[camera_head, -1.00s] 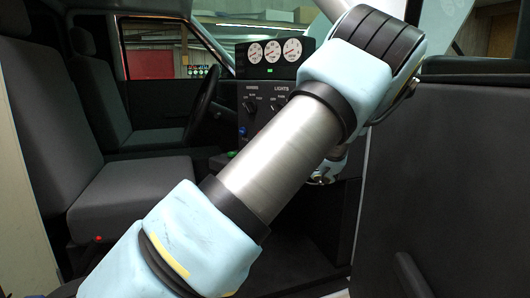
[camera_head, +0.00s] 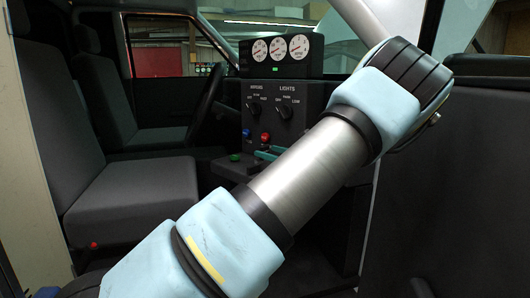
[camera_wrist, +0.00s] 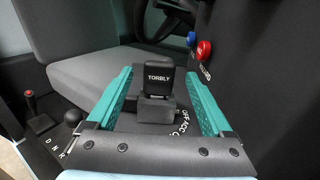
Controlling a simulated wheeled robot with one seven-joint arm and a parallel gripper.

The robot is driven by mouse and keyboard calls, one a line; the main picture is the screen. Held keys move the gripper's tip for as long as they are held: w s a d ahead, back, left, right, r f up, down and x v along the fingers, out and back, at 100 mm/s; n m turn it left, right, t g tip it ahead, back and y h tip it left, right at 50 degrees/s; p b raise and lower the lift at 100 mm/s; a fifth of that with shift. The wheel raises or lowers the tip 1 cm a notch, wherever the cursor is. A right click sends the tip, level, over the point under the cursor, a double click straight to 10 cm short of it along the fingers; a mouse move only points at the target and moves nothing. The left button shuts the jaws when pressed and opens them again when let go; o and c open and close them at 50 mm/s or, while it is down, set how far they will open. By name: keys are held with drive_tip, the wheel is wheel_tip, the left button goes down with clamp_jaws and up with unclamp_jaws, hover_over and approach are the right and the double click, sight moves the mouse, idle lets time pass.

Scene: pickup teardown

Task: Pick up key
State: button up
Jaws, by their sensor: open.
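The key (camera_wrist: 158,77) has a black head marked TORBLY. In the wrist view it stands upright in a small black block beside a dial lettered OFF and ACC. My gripper (camera_wrist: 158,73) is open, with one teal finger on each side of the key. There is a visible gap between each finger and the key head. In the head view, a teal finger (camera_head: 267,155) shows beside the dash panel, and my arm hides the rest of the gripper. The key cannot be made out in the head view.
The dash panel (camera_head: 273,98) carries dials and a red knob (camera_head: 265,137); blue (camera_wrist: 191,38) and red knobs are close in the wrist view. A gear lever (camera_wrist: 30,98) stands at left. A grey seat (camera_head: 130,195) is left; a dark door (camera_head: 460,200) is right.

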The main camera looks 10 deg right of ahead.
sight(260, 149)
drive_tip(key=p+x, duration=0.2)
drive_tip(key=x, duration=0.2)
drive_tip(key=shift+w+a, duration=0.1)
drive_tip(key=shift+a, duration=0.1)
drive_tip(key=shift+w+a+f, duration=0.1)
drive_tip(key=shift+w+a, duration=0.25)
drive_tip(key=shift+w, duration=0.1)
drive_tip(key=shift+c, duration=0.3)
clamp_jaws()
